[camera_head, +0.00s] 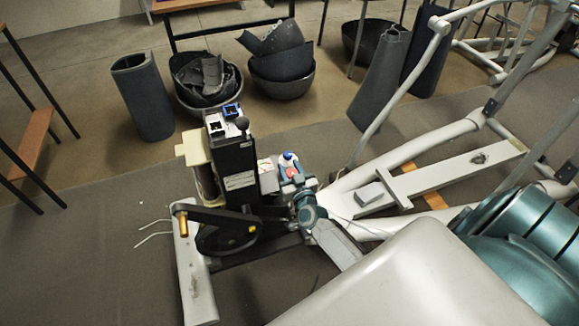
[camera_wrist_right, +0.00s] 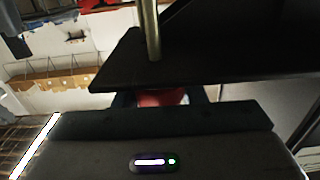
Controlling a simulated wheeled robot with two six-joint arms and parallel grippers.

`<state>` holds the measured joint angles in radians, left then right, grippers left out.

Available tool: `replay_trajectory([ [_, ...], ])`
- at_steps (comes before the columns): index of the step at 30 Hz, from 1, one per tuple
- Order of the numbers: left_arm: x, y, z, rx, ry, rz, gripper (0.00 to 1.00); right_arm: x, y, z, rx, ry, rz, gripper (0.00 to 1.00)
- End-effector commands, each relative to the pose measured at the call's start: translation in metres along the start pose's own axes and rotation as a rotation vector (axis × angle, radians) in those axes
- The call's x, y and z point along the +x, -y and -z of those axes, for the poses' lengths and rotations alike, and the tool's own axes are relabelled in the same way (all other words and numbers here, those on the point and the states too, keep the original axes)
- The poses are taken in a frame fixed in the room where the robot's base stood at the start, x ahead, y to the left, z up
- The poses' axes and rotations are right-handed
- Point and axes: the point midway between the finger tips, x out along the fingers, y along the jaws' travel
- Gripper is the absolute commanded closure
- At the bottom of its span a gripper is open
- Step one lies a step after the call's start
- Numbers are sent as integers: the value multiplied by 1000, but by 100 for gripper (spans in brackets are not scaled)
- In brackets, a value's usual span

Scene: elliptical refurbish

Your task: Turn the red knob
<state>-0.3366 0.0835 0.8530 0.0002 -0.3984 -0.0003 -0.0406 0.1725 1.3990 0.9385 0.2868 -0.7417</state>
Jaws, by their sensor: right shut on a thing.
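The red knob (camera_wrist_right: 162,97) shows in the right wrist view between the fingers of my right gripper (camera_wrist_right: 160,100), partly hidden by a dark plate and by the gripper body. The gripper is shut on it. In the head view a small patch of red shows close to my right gripper (camera_head: 290,179), at the side of the dark upright housing of the elliptical machine (camera_head: 235,165). The knob's turned angle cannot be told. My left gripper is not in view.
A dark crank arm (camera_head: 215,217) is at the housing's front. Dark bowls (camera_head: 283,75) and grey covers (camera_head: 143,97) lie behind. White frame tubes (camera_head: 415,145) run to the right.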

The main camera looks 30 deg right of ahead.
Motion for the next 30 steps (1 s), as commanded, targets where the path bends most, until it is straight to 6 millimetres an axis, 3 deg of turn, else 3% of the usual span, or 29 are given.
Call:
replay_trajectory([
  [4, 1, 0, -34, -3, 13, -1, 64, 0, 0, 4, 2, 2, -35, 86],
  [6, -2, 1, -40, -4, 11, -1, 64, 0, 0, 4, 2, 2, -52, 86],
  [20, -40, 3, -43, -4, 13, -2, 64, 0, -3, 5, 2, 3, -203, 86],
  [30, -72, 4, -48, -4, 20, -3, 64, -2, -6, 3, 1, 4, -466, 86],
])
